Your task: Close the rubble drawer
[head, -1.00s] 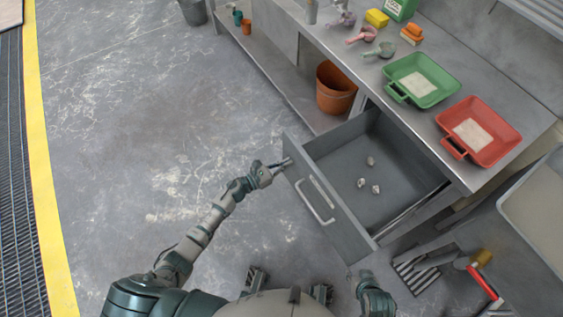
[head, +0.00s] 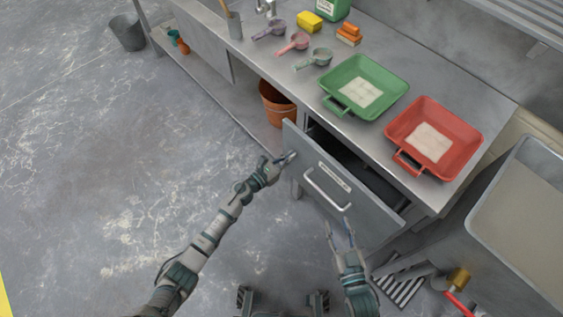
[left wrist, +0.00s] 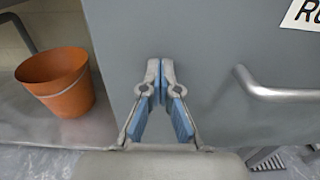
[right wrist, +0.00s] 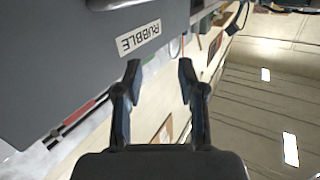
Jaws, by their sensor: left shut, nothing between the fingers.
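My right gripper (head: 340,222) is open and empty, in front of the drawer below the handle. The RUBBLE label (right wrist: 138,38) shows in the right wrist view.
A green tub (head: 392,82) and a red tub (head: 462,140) stand on the counter, with several scoops to their left. An orange bucket (head: 275,105) stands on the lower shelf left of the drawer. A metal sink-like tray (head: 480,190) is at right.

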